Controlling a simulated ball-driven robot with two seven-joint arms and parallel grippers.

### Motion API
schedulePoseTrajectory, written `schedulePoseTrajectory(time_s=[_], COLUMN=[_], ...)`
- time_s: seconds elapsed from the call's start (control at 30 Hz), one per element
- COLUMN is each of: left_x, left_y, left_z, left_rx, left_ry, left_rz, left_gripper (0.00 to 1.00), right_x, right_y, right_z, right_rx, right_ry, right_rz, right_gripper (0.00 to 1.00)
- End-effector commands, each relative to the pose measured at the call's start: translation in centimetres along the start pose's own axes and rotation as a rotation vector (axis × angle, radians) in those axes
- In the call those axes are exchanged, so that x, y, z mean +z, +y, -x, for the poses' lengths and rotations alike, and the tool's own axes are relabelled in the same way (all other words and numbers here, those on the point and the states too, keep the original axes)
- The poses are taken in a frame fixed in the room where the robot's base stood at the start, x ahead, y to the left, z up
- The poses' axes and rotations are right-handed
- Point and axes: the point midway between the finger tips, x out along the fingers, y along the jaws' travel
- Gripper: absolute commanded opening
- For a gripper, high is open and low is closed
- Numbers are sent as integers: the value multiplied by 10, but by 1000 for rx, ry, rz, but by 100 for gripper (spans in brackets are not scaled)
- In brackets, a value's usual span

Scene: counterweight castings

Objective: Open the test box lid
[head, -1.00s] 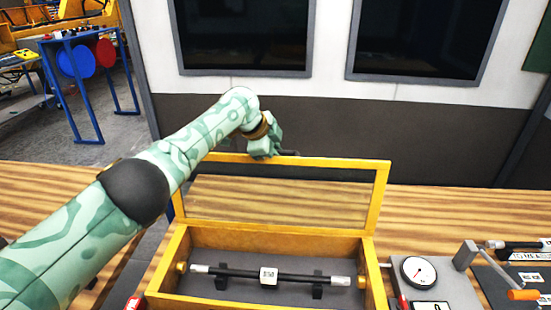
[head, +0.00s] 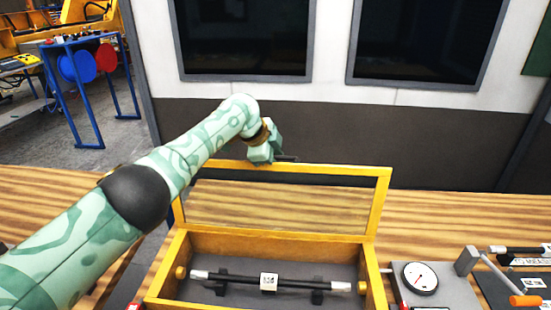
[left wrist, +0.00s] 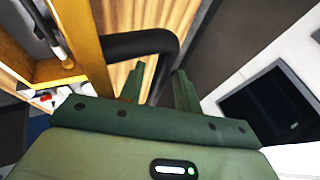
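The test box (head: 272,244) is a yellow-edged wooden box on the table. Its lid (head: 380,200), a yellow frame with a clear panel, stands raised at the box's far side. My left gripper (head: 264,156) is at the lid's top edge, beside the black handle (head: 287,158). In the left wrist view the bent black handle (left wrist: 140,45) runs from the yellow frame, and its end passes down between the spread fingers of the left gripper (left wrist: 160,82). A gap shows beside the left finger. My right gripper is not in view.
Inside the box a black rod (head: 243,278) with pale ends and a white tag rests on dark supports. A dial gauge (head: 420,277) and a crank with an orange handle (head: 525,300) stand to the right. Bare table lies behind them. Dark screens (head: 425,40) hang on the wall.

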Motion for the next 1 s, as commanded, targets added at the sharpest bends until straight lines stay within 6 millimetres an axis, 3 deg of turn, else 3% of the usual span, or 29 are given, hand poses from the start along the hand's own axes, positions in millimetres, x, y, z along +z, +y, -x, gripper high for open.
schedulePoseTrajectory(time_s=[0.27, 0.43, 0.57, 0.8, 1.0], left_x=[-1, -1, -1, 0, 0], left_y=[-1, -2, -3, -1, -1], left_z=[4, 22, 48, 111, 149], left_rx=[-1, 0, -4, -4, -3], left_ry=[2, 3, 3, 0, -1], left_rz=[-1, -2, -3, -3, -1], left_gripper=[34, 34, 34, 34, 34], right_x=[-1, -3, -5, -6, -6], right_y=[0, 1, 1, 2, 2], right_z=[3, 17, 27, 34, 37], right_rx=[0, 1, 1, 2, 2], right_ry=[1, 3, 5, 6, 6], right_rz=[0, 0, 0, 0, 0], right_gripper=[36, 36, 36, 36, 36])
